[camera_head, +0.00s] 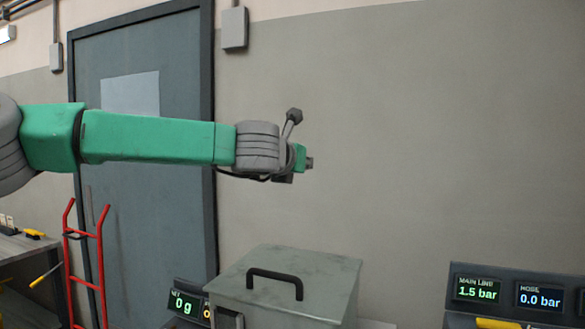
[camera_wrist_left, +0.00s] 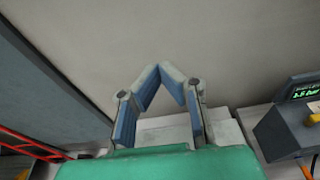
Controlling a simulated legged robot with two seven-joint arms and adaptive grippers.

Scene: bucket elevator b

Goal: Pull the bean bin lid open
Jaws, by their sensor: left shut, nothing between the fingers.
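The bean bin is a grey metal box (camera_head: 290,310) at the bottom middle of the head view. Its lid (camera_head: 325,272) lies flat and closed on top, with a black bar handle (camera_head: 275,275). My left gripper (camera_head: 309,163) is well above the lid, apart from the handle, at the end of the green arm. In the left wrist view its blue-padded fingers (camera_wrist_left: 161,70) lean together at the tips with nothing between them. Pale grey surfaces show behind the fingers there; I cannot tell whether they are the bin. My right gripper is not in view.
A NET display (camera_head: 187,304) stands left of the bin, and a pressure panel (camera_head: 520,291) stands to its right. A red hand truck (camera_head: 88,255) stands before the grey door (camera_head: 160,210). The air between arm and lid is clear.

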